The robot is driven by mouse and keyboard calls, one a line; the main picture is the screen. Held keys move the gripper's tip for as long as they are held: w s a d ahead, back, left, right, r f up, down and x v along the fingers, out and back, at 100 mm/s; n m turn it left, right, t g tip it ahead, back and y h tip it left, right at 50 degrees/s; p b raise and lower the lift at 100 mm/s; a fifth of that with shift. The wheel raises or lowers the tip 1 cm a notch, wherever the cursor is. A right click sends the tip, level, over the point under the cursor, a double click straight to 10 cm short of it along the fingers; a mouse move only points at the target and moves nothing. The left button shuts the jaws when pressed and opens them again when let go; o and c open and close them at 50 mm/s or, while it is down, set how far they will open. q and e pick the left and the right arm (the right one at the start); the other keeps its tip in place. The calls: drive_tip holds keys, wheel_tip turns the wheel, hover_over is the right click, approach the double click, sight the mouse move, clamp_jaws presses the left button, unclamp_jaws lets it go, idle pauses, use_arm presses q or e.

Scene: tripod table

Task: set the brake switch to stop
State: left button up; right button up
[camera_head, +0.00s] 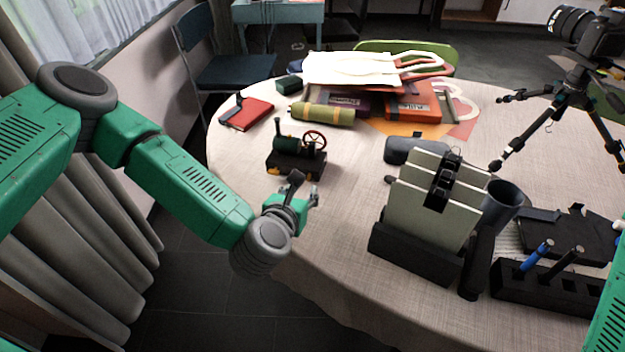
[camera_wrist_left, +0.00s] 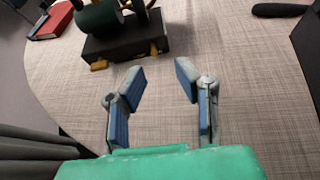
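A small model steam engine (camera_head: 298,152) with a green boiler and a red flywheel stands on a dark base on the round table, at the table's left side. In the left wrist view its dark base (camera_wrist_left: 125,42) is at the top, with small orange-yellow parts (camera_wrist_left: 98,66) low on the base. I cannot tell for sure which part is the brake switch or how it is set. My left gripper (camera_head: 305,187) is open and empty, just in front of the engine and apart from it. Its blue-padded fingers show in the left wrist view (camera_wrist_left: 159,76). My right gripper is out of view.
The round table (camera_head: 345,230) has bare cloth right of my left gripper. A black holder with upright pale panels (camera_head: 425,205), a dark cup (camera_head: 503,203) and a pen rack (camera_head: 540,290) stand at right. A red notebook (camera_head: 246,113) and a yellow-green cylinder (camera_head: 325,114) lie behind the engine.

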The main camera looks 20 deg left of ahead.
sight(308, 178)
use_arm(q)
drive_tip(key=w+f, duration=0.1)
drive_tip(key=w+a, duration=0.1)
drive_tip(key=w, duration=0.1)
drive_tip(key=w+a+f, duration=0.1)
drive_tip(key=w, duration=0.1)
drive_tip(key=shift+w+a+f, duration=0.1)
drive_tip(key=shift+w+f, duration=0.15)
drive_tip(key=shift+f, duration=0.1)
drive_tip(key=shift+w+d+f, duration=0.1)
drive_tip(key=shift+w+d, duration=0.3)
drive_tip(key=shift+d, duration=0.65)
drive_tip(key=shift+a, duration=0.2)
drive_tip(key=c, duration=0.5)
drive_tip(key=shift+a, duration=0.35)
clamp_jaws()
drive_tip(key=shift+a+f, duration=0.1)
drive_tip(key=shift+a, duration=0.3)
drive_tip(key=shift+a+b, duration=0.45)
drive_tip(key=shift+a, duration=0.45)
drive_tip(key=shift+d, duration=0.1)
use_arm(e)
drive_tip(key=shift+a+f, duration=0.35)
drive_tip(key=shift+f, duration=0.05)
